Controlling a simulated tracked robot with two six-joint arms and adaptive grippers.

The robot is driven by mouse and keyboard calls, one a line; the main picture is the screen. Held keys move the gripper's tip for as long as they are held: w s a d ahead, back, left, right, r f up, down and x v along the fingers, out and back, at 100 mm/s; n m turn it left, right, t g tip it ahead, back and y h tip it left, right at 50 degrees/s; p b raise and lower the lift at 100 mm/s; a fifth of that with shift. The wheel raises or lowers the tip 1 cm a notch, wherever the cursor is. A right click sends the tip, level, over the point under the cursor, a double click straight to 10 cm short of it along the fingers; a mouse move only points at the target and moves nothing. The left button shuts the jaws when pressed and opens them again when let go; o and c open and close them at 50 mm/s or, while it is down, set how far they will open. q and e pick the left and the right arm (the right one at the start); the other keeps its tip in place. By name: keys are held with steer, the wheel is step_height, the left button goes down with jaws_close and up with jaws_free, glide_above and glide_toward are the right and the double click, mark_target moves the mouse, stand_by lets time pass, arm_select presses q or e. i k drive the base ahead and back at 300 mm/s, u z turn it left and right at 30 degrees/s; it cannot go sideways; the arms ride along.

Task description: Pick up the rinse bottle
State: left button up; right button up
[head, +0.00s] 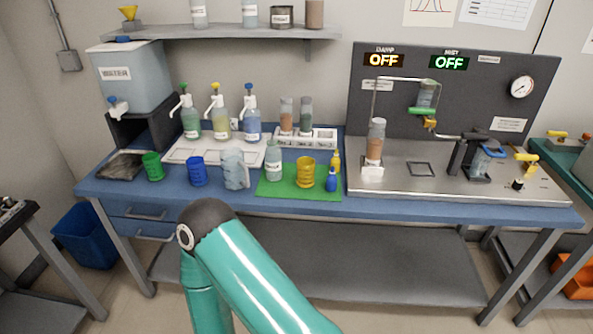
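No label that I can make out reads as rinse bottle, so I cannot tell for sure which one it is. A pale green bottle (273,162) with a white label stands upright on the green mat (263,188) in the head view. Three pump bottles stand on a white tray (180,153) behind it: one with a green top (190,120), one with a yellow top (220,122) and one with a blue top (252,118). Neither gripper is in view. Only a teal arm of mine shows, in front of the bench.
A metal station (450,185) fills the right. A water tank (130,80) stands left.

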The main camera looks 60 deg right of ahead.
mark_target(272, 151)
steer(key=z, duration=0.15)
steer(key=k, duration=0.3)
steer(key=u, duration=1.25)
steer(key=i, duration=0.1)
steer(key=z, duration=3.15)
steer(key=i, duration=1)
steer(key=u, duration=0.3)
